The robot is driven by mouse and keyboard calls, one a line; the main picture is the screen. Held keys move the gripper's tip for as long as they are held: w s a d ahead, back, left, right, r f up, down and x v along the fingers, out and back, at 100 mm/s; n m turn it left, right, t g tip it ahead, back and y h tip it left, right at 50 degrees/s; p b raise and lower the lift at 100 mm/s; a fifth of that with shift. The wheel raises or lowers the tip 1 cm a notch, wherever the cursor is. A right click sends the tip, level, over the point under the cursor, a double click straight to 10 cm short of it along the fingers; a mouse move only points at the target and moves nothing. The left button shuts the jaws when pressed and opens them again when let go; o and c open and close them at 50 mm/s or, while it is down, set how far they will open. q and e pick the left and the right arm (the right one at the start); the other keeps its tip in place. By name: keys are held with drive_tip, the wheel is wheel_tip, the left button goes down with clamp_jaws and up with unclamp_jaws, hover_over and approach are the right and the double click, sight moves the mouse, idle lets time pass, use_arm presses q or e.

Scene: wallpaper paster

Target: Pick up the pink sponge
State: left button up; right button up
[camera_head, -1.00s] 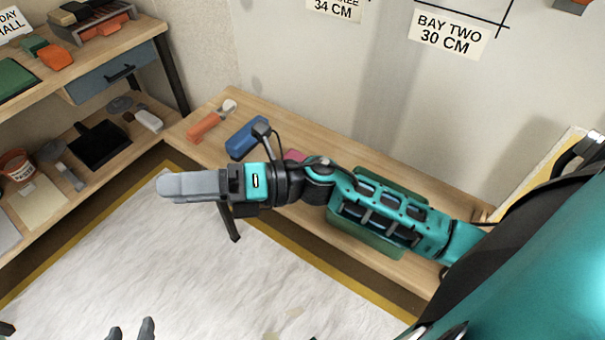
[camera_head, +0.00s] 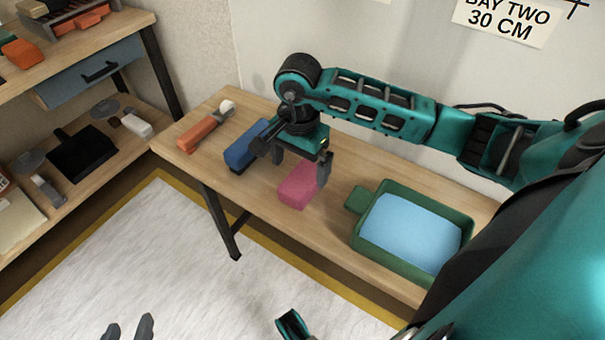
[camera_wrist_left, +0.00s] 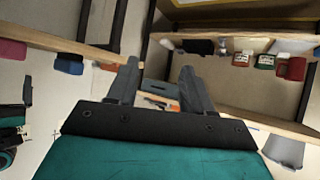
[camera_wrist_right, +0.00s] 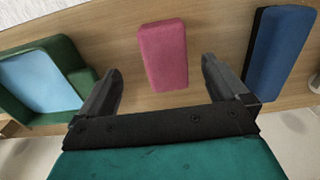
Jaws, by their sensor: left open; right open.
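The pink sponge (camera_head: 299,186) lies on the wooden bench, between a blue block and a green tray. My right gripper (camera_head: 300,168) is open and points down over it, with its fingers near the sponge's back end. In the right wrist view the sponge (camera_wrist_right: 162,55) shows ahead between the two spread fingers (camera_wrist_right: 162,70), with bare wood on both sides of it. I cannot tell how high the fingertips are above the bench. My left gripper (camera_head: 130,329) is open and empty at the bottom edge of the head view, away from the bench; its spread fingers (camera_wrist_left: 160,66) show in the left wrist view.
The green tray (camera_head: 365,243) with light-blue liquid stands right of the sponge. The blue block (camera_head: 243,153) and an orange-handled tool (camera_head: 200,134) lie to its left. A shelf unit with a drawer (camera_head: 95,75) stands at the far left. The wall rises behind the bench.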

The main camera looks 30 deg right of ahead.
sight(297, 183)
wheel_tip(297, 183, down, 3)
drive_tip(key=shift+r, duration=0.15)
drive_tip(key=f+b, duration=0.1)
drive_tip(key=f, duration=0.2)
drive_tip(key=shift+w+a+f+b, duration=0.15)
drive_tip(key=shift+w+f+b, duration=0.05)
drive_tip(key=shift+f+b, duration=0.2)
drive_tip(key=shift+f, duration=0.55)
use_arm(q)
drive_tip(key=shift+w+d+f, duration=0.35)
drive_tip(key=shift+d, duration=0.1)
use_arm(e)
drive_tip(key=shift+c, duration=0.2)
drive_tip(key=c, duration=1)
use_arm(q)
drive_tip(key=shift+a, duration=0.1)
use_arm(e)
drive_tip(key=shift+r, duration=0.15)
use_arm(q)
drive_tip(key=r+p, duration=0.2)
drive_tip(key=p, duration=0.1)
drive_tip(key=a+r+p, duration=0.1)
drive_tip(key=shift+s+p, duration=0.3)
drive_tip(key=shift+s, duration=0.05)
use_arm(e)
wheel_tip(297, 183, up, 20)
